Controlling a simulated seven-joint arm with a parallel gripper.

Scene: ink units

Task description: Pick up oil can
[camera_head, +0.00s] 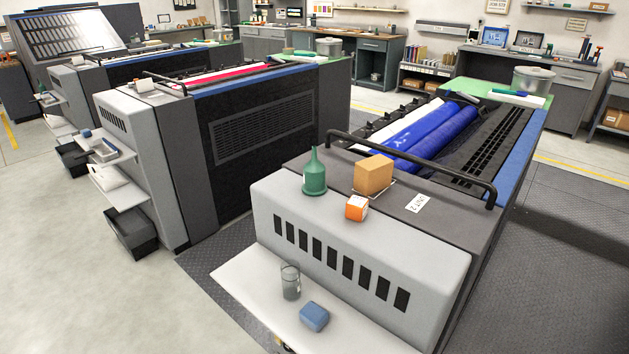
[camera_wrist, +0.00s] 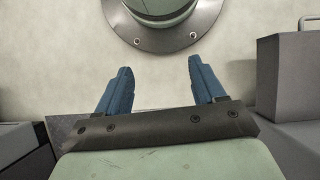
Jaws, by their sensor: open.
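A green oil can (camera_head: 314,178) with a tall thin spout stands upright on the grey top of the nearest printing unit in the head view. It is to the left of a tan block (camera_head: 373,175) and behind an orange-and-white box (camera_head: 356,208). My gripper (camera_wrist: 156,82) shows only in the wrist view. Its two blue fingers are wide apart, with nothing between them. The oil can does not show in the wrist view, and my gripper does not show in the head view.
A black rail (camera_head: 411,160) runs behind the can and block. A lower white shelf (camera_head: 255,303) in front holds a glass jar (camera_head: 290,283) and a blue block (camera_head: 314,316). Blue rollers (camera_head: 437,130) lie behind the rail. Space left of the can is clear.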

